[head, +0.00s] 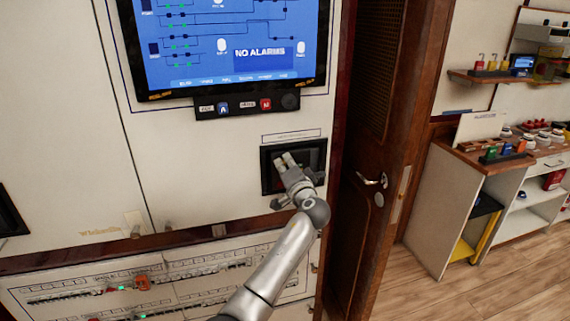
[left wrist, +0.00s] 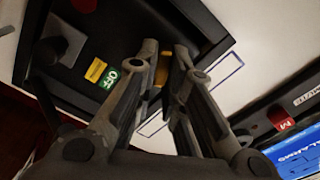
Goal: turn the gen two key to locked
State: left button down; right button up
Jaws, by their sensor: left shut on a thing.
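The key's yellow part (left wrist: 162,70) shows between the fingertips of my left gripper (left wrist: 165,58) in the left wrist view. It sits at the face of a black panel box (left wrist: 205,22), and the fingers hide most of it. A green label (left wrist: 109,78) and a yellow label (left wrist: 95,70) are beside it on the panel. I cannot read the key's name or its setting. In the head view my left gripper (head: 286,161) is at the black panel box (head: 317,148) below the screen, shut on the key. My right gripper is out of view.
A blue screen (head: 232,40) reading "NO ALARMS" hangs above, over a button strip (head: 247,104). A wooden door (head: 370,140) is at the right. Breaker rows (head: 185,270) lie below. A dark knob (left wrist: 65,47) stands out from the panel box.

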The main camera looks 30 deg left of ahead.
pick_arm(q)
jog(key=m+p, duration=0.1)
jog(key=m, duration=0.1)
jog(key=m+p, duration=0.1)
jog(key=m, duration=0.2)
jog(key=shift+f+m, duration=0.2)
jog(key=shift+m, duration=0.1)
jog(key=shift+d, duration=0.1)
dwell(0.4)
jog(key=c, duration=1.5)
grip_release()
jog(key=shift+w, duration=0.1)
jog(key=v, duration=1.2)
